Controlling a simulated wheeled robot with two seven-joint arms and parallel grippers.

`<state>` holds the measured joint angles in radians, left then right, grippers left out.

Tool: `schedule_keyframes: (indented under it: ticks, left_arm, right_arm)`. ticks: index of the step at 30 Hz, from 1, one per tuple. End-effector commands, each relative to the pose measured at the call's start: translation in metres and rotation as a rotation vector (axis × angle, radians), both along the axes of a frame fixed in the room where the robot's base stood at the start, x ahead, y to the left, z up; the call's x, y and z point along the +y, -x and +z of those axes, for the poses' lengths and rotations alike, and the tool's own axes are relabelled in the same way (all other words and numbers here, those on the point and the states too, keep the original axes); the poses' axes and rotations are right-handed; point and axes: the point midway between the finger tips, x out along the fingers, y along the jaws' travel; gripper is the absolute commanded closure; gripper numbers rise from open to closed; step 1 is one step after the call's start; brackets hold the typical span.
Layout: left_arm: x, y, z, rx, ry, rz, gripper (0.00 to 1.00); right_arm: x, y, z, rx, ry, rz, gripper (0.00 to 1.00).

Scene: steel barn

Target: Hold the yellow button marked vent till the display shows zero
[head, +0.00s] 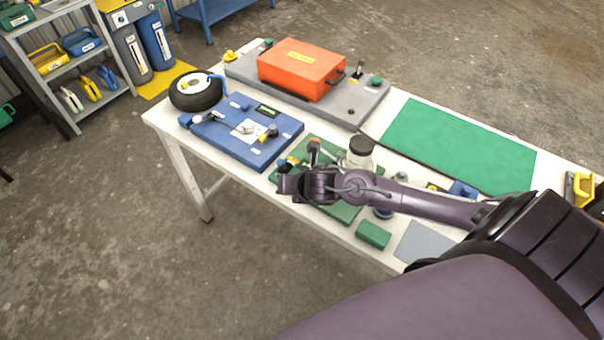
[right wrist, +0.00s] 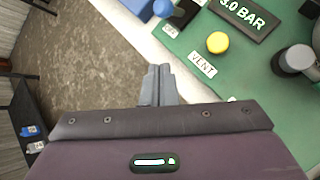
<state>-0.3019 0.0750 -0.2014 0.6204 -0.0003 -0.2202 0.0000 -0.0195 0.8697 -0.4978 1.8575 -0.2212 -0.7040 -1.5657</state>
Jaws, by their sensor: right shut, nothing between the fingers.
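The yellow button (right wrist: 217,42) is round and stands on a green panel (right wrist: 185,42) in the right wrist view. A white label reading VENT (right wrist: 202,64) lies beside it. The dark display (right wrist: 243,17) above it reads 3.0 BAR. My right gripper (right wrist: 158,72) is shut and empty, to the left of and below the button in that view, apart from it. In the head view my right gripper (head: 284,186) is over the near left edge of the green panel (head: 345,212), and my arm hides much of the panel. My left gripper is not in view.
A blue board (head: 230,143) with fittings lies left of the green panel. A glass jar with a dark lid (head: 360,152) stands behind my arm. An orange box (head: 300,70) sits on a grey base behind. A green mat (head: 460,145) lies right.

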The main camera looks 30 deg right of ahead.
Motion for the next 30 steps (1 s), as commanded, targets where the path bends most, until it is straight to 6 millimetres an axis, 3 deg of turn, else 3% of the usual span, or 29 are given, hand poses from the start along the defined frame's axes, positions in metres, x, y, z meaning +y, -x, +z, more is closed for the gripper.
schedule_keyframes:
  ticks: [1, 6, 12, 18, 30]
  left_arm:
    - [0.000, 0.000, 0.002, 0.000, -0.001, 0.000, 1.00]
    - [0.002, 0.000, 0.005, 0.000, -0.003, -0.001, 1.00]
    - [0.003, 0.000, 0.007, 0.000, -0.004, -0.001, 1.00]
    - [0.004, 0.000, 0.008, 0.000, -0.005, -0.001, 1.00]
    - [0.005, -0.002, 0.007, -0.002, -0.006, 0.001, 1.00]
  right_arm:
    - [-0.011, -0.007, 0.015, -0.028, 0.122, 0.123, 1.00]
    - [-0.037, -0.015, 0.048, -0.080, 0.501, 0.509, 1.00]
    - [-0.064, -0.015, 0.071, -0.097, 0.806, 0.803, 1.00]
    - [-0.074, -0.013, 0.079, -0.096, 0.916, 0.912, 1.00]
    - [-0.074, -0.014, 0.077, -0.096, 0.919, 0.916, 1.00]
